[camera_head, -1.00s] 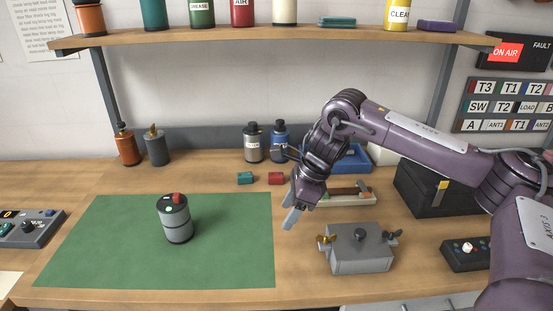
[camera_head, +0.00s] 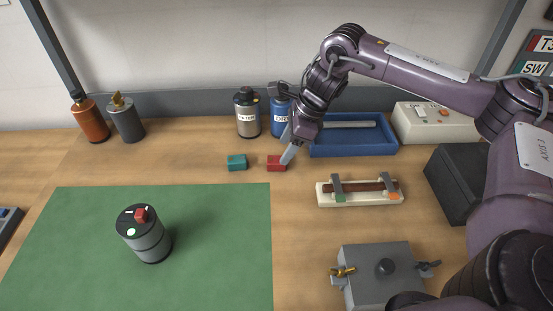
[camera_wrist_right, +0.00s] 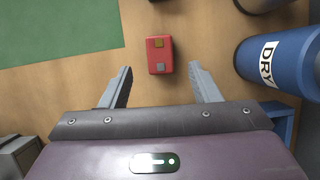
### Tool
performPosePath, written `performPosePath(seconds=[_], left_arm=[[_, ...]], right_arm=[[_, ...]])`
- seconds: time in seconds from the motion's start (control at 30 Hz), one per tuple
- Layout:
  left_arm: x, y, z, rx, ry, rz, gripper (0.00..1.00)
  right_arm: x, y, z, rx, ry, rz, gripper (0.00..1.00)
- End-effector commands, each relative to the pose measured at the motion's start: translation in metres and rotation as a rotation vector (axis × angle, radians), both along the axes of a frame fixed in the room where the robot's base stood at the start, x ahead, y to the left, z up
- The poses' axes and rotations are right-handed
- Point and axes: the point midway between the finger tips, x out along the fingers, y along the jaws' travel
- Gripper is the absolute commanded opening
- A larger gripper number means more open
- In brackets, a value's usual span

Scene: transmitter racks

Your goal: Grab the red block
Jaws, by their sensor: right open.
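The red block (camera_head: 275,163) lies on the wooden table, just right of a teal block (camera_head: 237,162). In the right wrist view the red block (camera_wrist_right: 160,55) shows two small square marks on top, one gold and one grey. My right gripper (camera_head: 287,152) is at the right side of the red block in the head view, a finger overlapping its edge. In the wrist view its jaws (camera_wrist_right: 162,82) are open and empty, with the block ahead of and between the fingertip lines. I cannot tell whether a finger touches it. My left gripper is not in view.
A blue DRY canister (camera_wrist_right: 280,58) stands close to the right gripper, with a grey canister (camera_head: 248,115) beside it. A blue tray (camera_head: 352,148) and a fuse-like holder (camera_head: 360,193) lie to the right. A green mat (camera_head: 215,230) with a grey cylinder (camera_head: 146,236) lies at front left.

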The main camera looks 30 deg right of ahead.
Motion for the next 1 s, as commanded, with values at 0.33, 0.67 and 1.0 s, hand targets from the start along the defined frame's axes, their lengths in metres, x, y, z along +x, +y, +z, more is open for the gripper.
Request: performPosePath(seconds=[0.33, 0.67, 1.0], left_arm=[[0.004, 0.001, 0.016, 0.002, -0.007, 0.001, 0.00], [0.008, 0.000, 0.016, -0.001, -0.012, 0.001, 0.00], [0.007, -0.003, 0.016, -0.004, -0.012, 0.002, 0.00]], right_arm=[[0.007, 0.018, -0.040, -0.001, 0.002, -0.001, 0.56], [0.008, 0.019, -0.043, -0.001, 0.000, -0.002, 0.47], [0.008, 0.019, -0.042, 0.000, 0.000, -0.001, 0.08]])
